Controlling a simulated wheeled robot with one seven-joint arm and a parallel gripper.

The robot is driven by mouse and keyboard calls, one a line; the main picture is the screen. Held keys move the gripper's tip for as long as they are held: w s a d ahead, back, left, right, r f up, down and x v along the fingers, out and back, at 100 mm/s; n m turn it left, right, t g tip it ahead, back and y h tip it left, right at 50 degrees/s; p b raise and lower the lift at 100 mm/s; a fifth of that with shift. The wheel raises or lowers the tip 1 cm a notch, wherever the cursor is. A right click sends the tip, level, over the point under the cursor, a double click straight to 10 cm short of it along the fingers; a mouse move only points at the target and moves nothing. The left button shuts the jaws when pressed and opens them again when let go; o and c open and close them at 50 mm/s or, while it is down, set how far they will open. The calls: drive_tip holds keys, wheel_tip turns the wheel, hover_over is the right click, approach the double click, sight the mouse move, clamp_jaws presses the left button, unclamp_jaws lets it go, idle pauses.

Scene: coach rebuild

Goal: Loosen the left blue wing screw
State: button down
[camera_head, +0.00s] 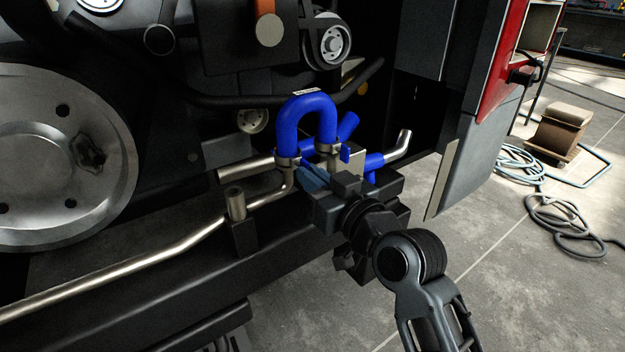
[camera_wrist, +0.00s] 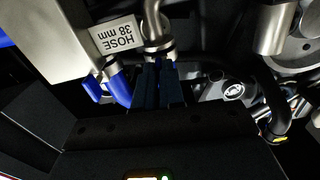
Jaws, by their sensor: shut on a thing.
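The blue U-shaped hose (camera_head: 307,112) stands in the middle of the head view, with a metal clamp at the foot of each leg. My gripper (camera_head: 311,178) reaches in from the lower right, with its fingers at the left clamp (camera_head: 287,162). In the wrist view the two dark blue fingers (camera_wrist: 159,75) are close together against a metal clamp (camera_wrist: 158,47). They are shut on the left blue wing screw, which they mostly hide. The right blue wing screw (camera_head: 345,153) shows beside the right clamp, apart from my fingers.
A metal pipe (camera_head: 150,252) runs along the lower left, and a large metal wheel (camera_head: 60,155) fills the left. A blue stub with a silver pipe (camera_head: 398,147) is close right of my gripper. A coiled hose (camera_head: 555,215) lies on the open floor at right.

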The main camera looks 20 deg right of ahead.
drive_tip(key=shift+f, duration=0.15)
drive_tip(key=c, duration=1.2)
unclamp_jaws()
drive_tip(key=shift+c, duration=0.2)
drive_tip(key=p+v, duration=0.1)
drive_tip(key=v, duration=0.6)
drive_tip(key=shift+s, duration=0.35)
drive_tip(key=shift+d, duration=0.1)
